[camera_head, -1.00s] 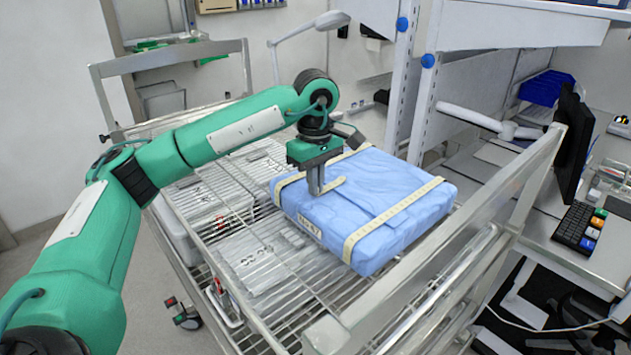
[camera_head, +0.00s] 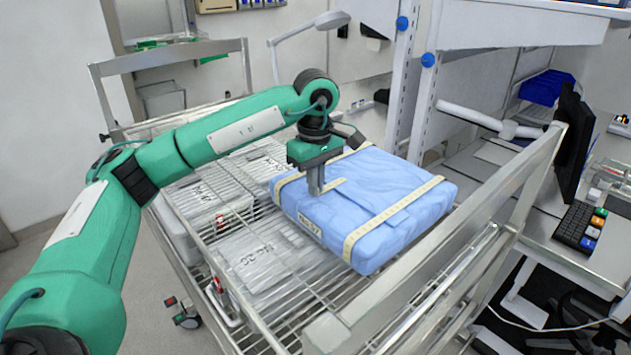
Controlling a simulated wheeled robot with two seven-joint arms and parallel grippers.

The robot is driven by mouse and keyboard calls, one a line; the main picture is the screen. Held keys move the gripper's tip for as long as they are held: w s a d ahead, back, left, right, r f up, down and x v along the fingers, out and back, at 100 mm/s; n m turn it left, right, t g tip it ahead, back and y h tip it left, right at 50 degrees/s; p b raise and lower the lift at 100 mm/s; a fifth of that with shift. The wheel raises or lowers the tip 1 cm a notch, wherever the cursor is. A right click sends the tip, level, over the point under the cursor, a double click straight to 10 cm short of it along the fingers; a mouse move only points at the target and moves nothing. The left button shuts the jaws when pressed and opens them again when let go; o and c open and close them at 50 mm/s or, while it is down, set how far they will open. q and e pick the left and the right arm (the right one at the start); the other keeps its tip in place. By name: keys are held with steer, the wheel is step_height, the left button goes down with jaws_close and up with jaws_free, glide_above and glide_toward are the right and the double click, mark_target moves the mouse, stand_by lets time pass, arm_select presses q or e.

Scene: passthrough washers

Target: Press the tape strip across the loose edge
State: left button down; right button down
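A blue wrapped pack (camera_head: 385,232) lies on the wire shelf of a metal cart, with a folded flap edge across its top. A long cream tape strip (camera_head: 392,215) crosses its right part and runs down the front side. Another cream strip (camera_head: 290,180) crosses its left part. A short cream piece (camera_head: 335,184) shows at my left gripper's fingertips. My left gripper (camera_head: 316,190) points down on the pack's top left, its fingers close together; whether the short piece is between or under them is unclear. My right gripper is not in view.
Flat clear packs (camera_head: 260,262) with printed labels lie on the wire shelf left of the blue pack. The cart's metal rail (camera_head: 440,265) rises along its right side. A desk with a keyboard (camera_head: 580,227) and monitor (camera_head: 574,145) stands to the right.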

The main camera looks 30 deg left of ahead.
arm_select(q)
steer(key=c, duration=1.6)
jaws_free()
steer(key=shift+o, duration=0.2)
steer(key=shift+r, duration=0.35)
step_height(320, 180, up, 13)
steer(key=b, duration=0.1)
steer(key=shift+b, duration=0.35)
